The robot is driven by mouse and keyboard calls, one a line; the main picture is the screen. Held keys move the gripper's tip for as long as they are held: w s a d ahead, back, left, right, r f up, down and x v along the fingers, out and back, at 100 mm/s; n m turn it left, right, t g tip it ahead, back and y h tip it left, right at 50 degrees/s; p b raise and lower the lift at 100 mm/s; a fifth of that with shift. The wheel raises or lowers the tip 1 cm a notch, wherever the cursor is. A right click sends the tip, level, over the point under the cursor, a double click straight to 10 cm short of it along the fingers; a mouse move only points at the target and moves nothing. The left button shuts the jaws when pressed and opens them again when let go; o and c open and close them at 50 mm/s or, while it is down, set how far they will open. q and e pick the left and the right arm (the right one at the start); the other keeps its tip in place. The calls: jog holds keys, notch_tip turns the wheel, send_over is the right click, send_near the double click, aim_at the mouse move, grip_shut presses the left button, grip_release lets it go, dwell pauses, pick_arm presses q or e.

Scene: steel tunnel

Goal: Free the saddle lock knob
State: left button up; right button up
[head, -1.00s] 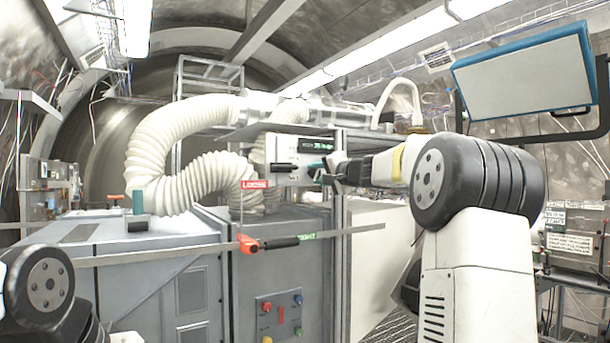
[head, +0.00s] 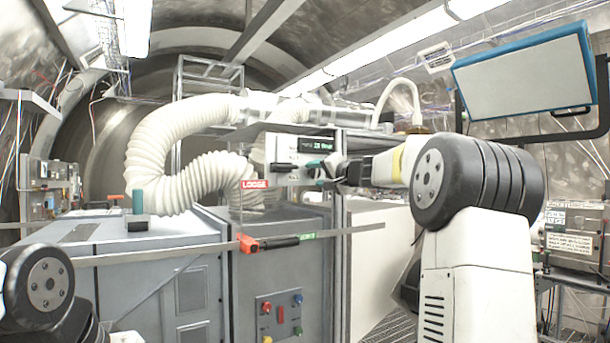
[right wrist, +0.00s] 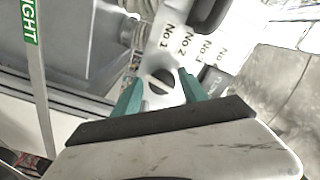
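A red-orange clamp (head: 247,244) with a black lever sits on the long grey rail (head: 345,230). Its lever points right, toward the green TIGHT label (head: 307,236); a red LOOSE label (head: 254,184) stands above the clamp. I take this lever to be the saddle lock knob. My right gripper (head: 322,173) is above and right of it, in front of a white instrument box (head: 284,152), not touching the lever. In the right wrist view its teal fingers (right wrist: 160,92) are apart, with a dark round part (right wrist: 160,80) beyond the gap.
The instrument box has a lit green display (head: 318,146). In the right wrist view, a pale panel (right wrist: 232,45) reads No.1, No.2 and No.3. A grey cabinet (head: 215,285) stands below the rail, and a white ribbed hose (head: 165,150) curves behind. A blue-framed monitor (head: 525,75) hangs upper right.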

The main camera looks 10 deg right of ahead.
jog(key=shift+r, duration=0.1)
jog(key=v, duration=0.7)
jog(key=shift+s+d, duration=0.15)
jog(key=shift+s, duration=0.2)
jog(key=s+a+f+n+g, duration=0.55)
jog(key=s+a+f, duration=0.7)
jog(key=s, duration=0.25)
jog(key=s+d+f+n+g+h, duration=0.1)
jog(key=s+f+g+h, duration=0.3)
jog(key=s+f, duration=1.4)
jog(key=s+n+g, duration=0.1)
jog(key=s, duration=0.2)
jog(key=shift+s+d, duration=0.2)
jog(key=shift+d, duration=0.2)
